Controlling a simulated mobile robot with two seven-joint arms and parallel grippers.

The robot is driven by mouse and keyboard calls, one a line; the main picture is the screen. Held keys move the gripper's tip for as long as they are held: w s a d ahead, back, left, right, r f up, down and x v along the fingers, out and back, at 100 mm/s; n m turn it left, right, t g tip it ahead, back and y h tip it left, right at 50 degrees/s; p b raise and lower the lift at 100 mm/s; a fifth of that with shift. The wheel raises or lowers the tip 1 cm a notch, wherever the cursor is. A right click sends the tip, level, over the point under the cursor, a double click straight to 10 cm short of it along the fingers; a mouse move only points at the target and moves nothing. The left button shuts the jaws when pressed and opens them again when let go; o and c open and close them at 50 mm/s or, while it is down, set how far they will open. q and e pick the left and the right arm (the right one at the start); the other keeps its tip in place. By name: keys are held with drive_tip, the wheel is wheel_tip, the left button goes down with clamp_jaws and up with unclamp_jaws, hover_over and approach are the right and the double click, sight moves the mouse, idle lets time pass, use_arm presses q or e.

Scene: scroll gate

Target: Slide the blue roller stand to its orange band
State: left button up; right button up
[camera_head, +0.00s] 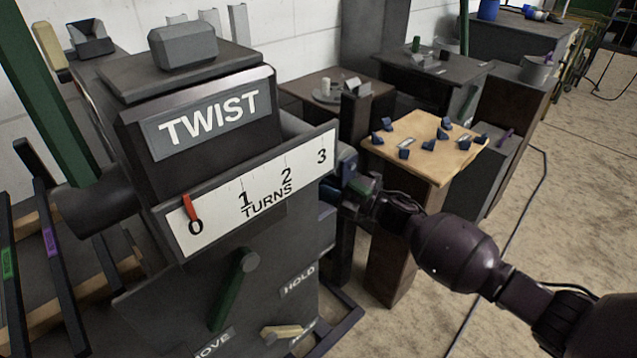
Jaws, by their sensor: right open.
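I cannot make out a blue roller stand or an orange band for certain in this view. My right gripper (345,195) reaches in from the right and is at the right side of a dark machine (250,270) marked TWIST. It is open; its fingers are small and partly lost against the machine's side, so I cannot tell whether they touch anything. My left gripper is not in view.
The machine's white scale (250,195) reads 0 to 3 turns, with a red pointer (189,207) at 0. A green lever (233,290) hangs below. A wooden-topped stand (425,150) holds several small blue pieces. Open floor (570,190) lies at right.

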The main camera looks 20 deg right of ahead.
drive_tip(key=shift+x, duration=1)
clamp_jaws()
